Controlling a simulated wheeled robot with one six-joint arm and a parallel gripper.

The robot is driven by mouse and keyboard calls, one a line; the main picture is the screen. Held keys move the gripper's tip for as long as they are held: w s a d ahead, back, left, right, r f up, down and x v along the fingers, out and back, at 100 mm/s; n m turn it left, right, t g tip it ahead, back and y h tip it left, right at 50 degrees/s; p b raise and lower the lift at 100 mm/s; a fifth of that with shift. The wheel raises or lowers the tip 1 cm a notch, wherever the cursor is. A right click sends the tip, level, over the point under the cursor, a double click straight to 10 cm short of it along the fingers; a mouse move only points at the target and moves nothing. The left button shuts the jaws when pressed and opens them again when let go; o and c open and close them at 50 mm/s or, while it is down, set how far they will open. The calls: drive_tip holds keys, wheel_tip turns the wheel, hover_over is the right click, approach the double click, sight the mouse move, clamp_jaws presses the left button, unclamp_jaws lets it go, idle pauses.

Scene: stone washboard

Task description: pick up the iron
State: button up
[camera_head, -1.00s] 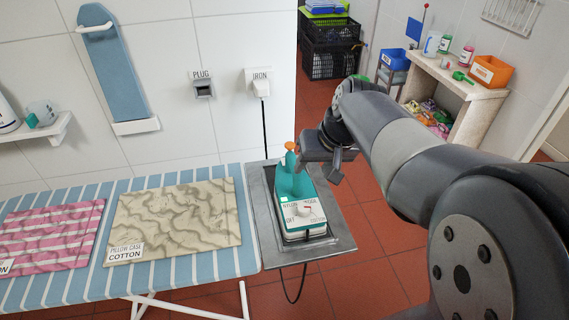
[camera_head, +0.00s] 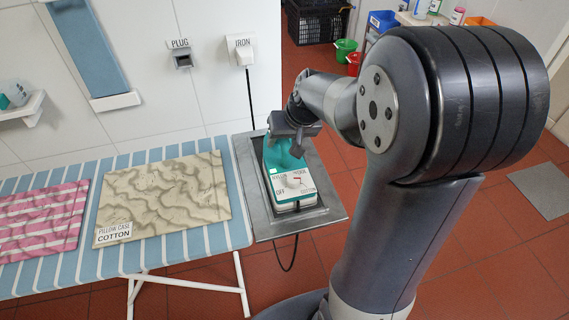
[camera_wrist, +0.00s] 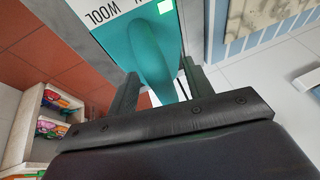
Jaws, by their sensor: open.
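The iron (camera_head: 287,172) is teal and white with a dial on its face. It rests on a grey metal tray (camera_head: 331,214) at the right end of the ironing board. In the wrist view its teal handle (camera_wrist: 152,58) runs between my fingers. My gripper (camera_head: 293,146) is at the far end of the iron, over the handle. In the wrist view my gripper (camera_wrist: 158,82) is open, one finger on each side of the handle, with a gap showing at least on the right.
A beige pillow case (camera_head: 165,192) and a pink striped cloth (camera_head: 42,222) lie on the blue striped board (camera_head: 240,232). The iron's cord runs to a wall socket (camera_head: 243,52). A shelf with colourful items (camera_wrist: 58,112) stands beyond, and the red floor (camera_head: 450,240) is mostly clear.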

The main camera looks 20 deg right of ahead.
drive_tip(key=shift+w+f, duration=0.2)
drive_tip(key=shift+f, duration=0.35)
drive_tip(key=shift+c, duration=0.4)
clamp_jaws()
idle(0.6)
drive_tip(key=shift+w+r, duration=0.1)
drive_tip(key=shift+r, duration=0.05)
